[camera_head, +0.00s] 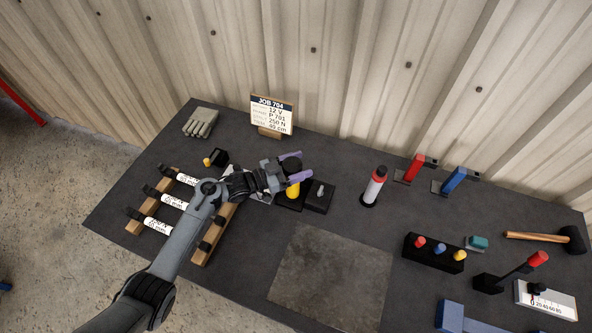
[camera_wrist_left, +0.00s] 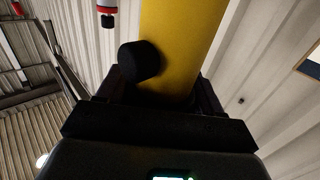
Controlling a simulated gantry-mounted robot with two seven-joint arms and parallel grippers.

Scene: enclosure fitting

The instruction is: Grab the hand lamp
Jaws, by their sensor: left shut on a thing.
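The hand lamp (camera_head: 293,190) is a yellow cylinder standing in or just above a black square holder (camera_head: 287,206) at the table's back middle. In the left wrist view the yellow body of the hand lamp (camera_wrist_left: 178,45) fills the space between the fingers, with a black round knob on its side. My left gripper (camera_head: 295,167), with purple fingers, is shut on it. The gripper hides the lamp's top in the head view. I cannot tell whether its bottom touches the holder. My right gripper is not in view.
A black box (camera_head: 319,197) is close to the lamp's right. A red-and-white cylinder (camera_head: 374,186) stands farther right. White labelled tubes (camera_head: 174,201) lie on a wooden rack at left. A job sign (camera_head: 271,114) stands behind. A bare grey mat (camera_head: 333,275) lies in front.

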